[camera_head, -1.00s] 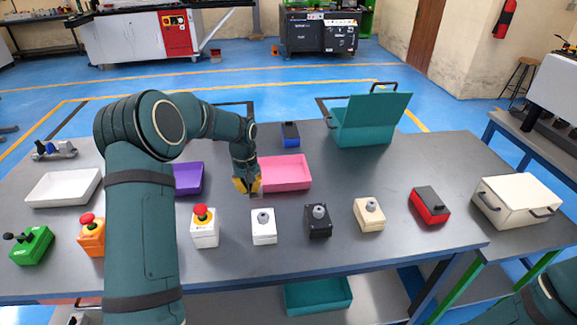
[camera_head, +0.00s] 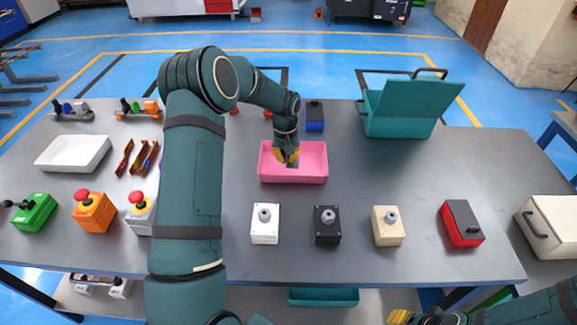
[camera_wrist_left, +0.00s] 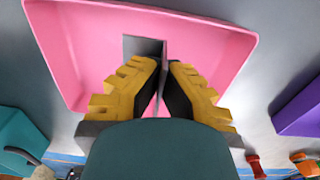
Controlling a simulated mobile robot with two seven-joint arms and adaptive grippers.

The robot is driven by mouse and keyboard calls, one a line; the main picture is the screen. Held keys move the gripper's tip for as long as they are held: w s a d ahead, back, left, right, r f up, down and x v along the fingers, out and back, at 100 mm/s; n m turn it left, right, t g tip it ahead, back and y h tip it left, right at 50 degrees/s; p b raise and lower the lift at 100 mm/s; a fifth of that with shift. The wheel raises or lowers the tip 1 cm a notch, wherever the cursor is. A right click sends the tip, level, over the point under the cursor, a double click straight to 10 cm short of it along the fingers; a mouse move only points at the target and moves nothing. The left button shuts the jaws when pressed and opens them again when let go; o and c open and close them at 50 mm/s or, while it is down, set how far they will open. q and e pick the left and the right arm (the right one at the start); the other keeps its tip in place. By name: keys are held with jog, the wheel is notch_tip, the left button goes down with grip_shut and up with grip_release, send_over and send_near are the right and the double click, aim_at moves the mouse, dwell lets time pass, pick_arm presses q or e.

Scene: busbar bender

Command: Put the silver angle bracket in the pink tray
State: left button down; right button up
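The pink tray (camera_head: 265,166) stands in the middle of the table, and its wall also shows in the left wrist view (camera_wrist_left: 55,55). My left gripper (camera_head: 287,158) is over the tray, pointing down. In the left wrist view its yellow fingers (camera_wrist_left: 165,75) are closed on the silver angle bracket (camera_wrist_left: 143,47). The bracket sticks out past the fingertips, over the tray floor; I cannot tell if it touches the floor. It shows small below the fingers in the head view (camera_head: 292,164). My right gripper (camera_head: 400,317) shows only partly at the bottom edge.
Several button boxes stand in front, including a white box (camera_head: 265,224) and a black box (camera_head: 327,226). A teal open case (camera_head: 400,110) and a blue-black box (camera_head: 314,117) are behind. A white tray (camera_head: 72,153) is at left. A purple tray (camera_wrist_left: 300,110) shows in the wrist view.

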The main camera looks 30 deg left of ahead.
aim_at(287, 172)
pick_arm(q)
jog(key=shift+w+f, duration=0.1)
jog(key=shift+f, duration=2.15)
jog(key=shift+b, duration=0.3)
jog(key=c, duration=1.1)
grip_release()
jog(key=shift+f, duration=0.15)
jog(key=shift+c, duration=0.2)
notch_tip(287, 172, up, 12)
jog(key=shift+r+p, duration=0.2)
jog(key=shift+p, duration=0.5)
